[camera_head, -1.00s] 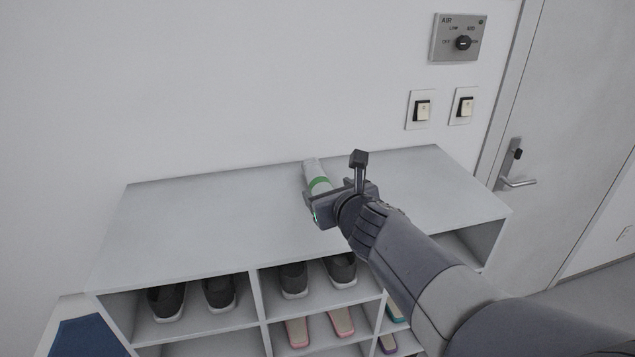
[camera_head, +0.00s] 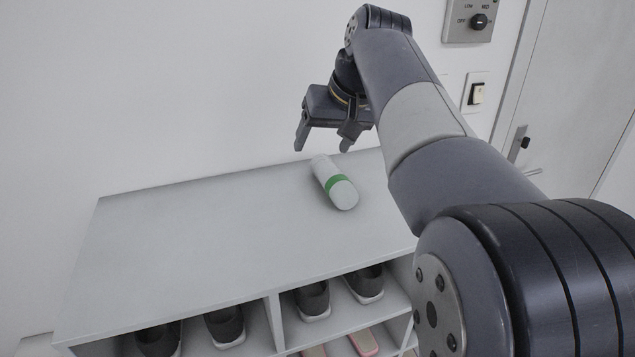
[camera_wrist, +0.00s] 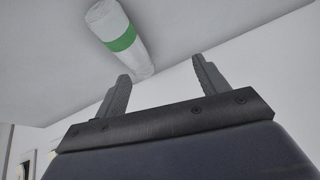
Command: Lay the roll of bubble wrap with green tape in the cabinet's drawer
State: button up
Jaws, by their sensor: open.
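The roll of bubble wrap (camera_head: 331,170), whitish with a green tape band, lies on top of the grey shoe cabinet (camera_head: 190,236), near its back edge. My gripper (camera_head: 322,148) is open and empty. It hangs above the cabinet top with its fingers pointing down, close to the far end of the roll in the picture. In the wrist view the roll (camera_wrist: 138,58) shows beyond the two spread fingers (camera_wrist: 163,88), apart from them. No drawer can be made out in these views.
Dark shoes (camera_head: 312,299) and pink slippers (camera_head: 364,342) stand in the open compartments below. A wall switch (camera_head: 477,92) and a dial panel (camera_head: 470,20) are on the wall behind. A door handle (camera_head: 519,143) is at right. The cabinet top left of the roll is clear.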

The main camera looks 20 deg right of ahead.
aim_at(335, 172)
jog(key=d, duration=0.1)
jog(key=d+g+h, duration=0.1)
jog(key=shift+s+d+r+n, duration=0.1)
jog(key=shift+s+d+n, duration=0.2)
jog(key=shift+s+n, duration=0.1)
jog(key=shift+d+h, duration=0.25)
jog(key=shift+h, duration=0.05)
jog(key=x, duration=1)
jog(key=shift+d+f, duration=0.15)
jog(key=shift+f, duration=0.15)
jog(key=c, duration=1.1)
